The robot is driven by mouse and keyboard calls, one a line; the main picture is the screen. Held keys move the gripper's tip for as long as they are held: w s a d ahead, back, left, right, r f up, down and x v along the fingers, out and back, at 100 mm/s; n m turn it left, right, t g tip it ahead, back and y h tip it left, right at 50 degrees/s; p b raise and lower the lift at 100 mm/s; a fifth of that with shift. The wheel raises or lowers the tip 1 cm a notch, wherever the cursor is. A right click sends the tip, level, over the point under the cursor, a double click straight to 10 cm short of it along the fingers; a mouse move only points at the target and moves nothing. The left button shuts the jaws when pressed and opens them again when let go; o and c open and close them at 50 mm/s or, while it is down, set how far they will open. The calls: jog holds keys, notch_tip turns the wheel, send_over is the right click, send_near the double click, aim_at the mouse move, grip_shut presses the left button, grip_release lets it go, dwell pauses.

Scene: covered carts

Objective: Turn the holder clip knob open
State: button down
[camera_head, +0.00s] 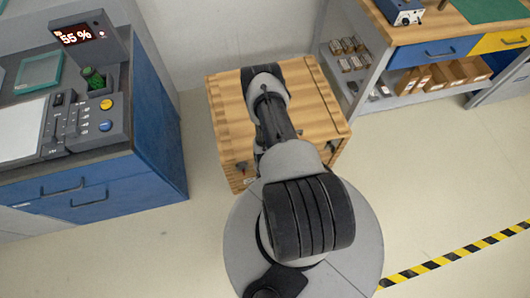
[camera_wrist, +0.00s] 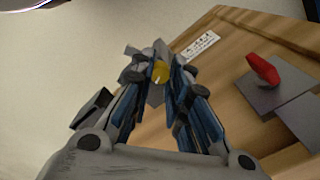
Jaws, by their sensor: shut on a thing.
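A wooden crate (camera_head: 225,130) stands on the floor in the head view, and its wooden face (camera_wrist: 225,65) fills much of the wrist view. My gripper (camera_wrist: 160,72) is shut on a small yellow knob (camera_wrist: 160,76) at the crate's edge, with a grey metal plate around it. The fingers cover most of the knob and plate, so I cannot tell how far the knob is turned. A red knob (camera_wrist: 264,68) on a grey plate (camera_wrist: 268,92) sits to the right, apart from the fingers. In the head view my arm hides the gripper.
A blue cabinet (camera_head: 150,130) with a control panel and a display reading 55 % stands left of the crate. A workbench (camera_head: 395,45) with shelves and drawers stands at the back right. A yellow-black floor stripe (camera_head: 455,257) runs at lower right. Floor right of the crate is clear.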

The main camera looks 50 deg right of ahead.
jog(key=shift+m+b, duration=0.3)
jog(key=shift+m, duration=1.3)
jog(key=c, duration=1.5)
grip_release()
jog(key=shift+r, duration=0.15)
notch_tip(320, 180, up, 12)
jog(key=shift+f, duration=0.1)
